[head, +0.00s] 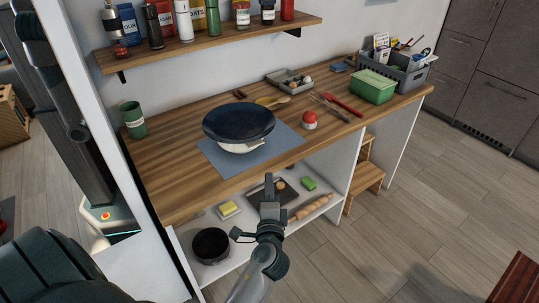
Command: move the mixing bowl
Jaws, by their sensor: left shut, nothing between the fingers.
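The mixing bowl (238,122) looks like a wide bowl, dark blue inside, with a pale lower part. It sits on a blue-grey mat (215,158) on the wooden counter (175,180). My left gripper (269,181) is at lower middle in the head view, in front of the counter's front edge and to the lower right of the bowl. It is shut and empty, apart from the bowl. My right gripper is not in view.
Below the counter, an open shelf holds a black pot (211,245), a dark tray and a rolling pin (310,207). A wall shelf (215,40) hangs above.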

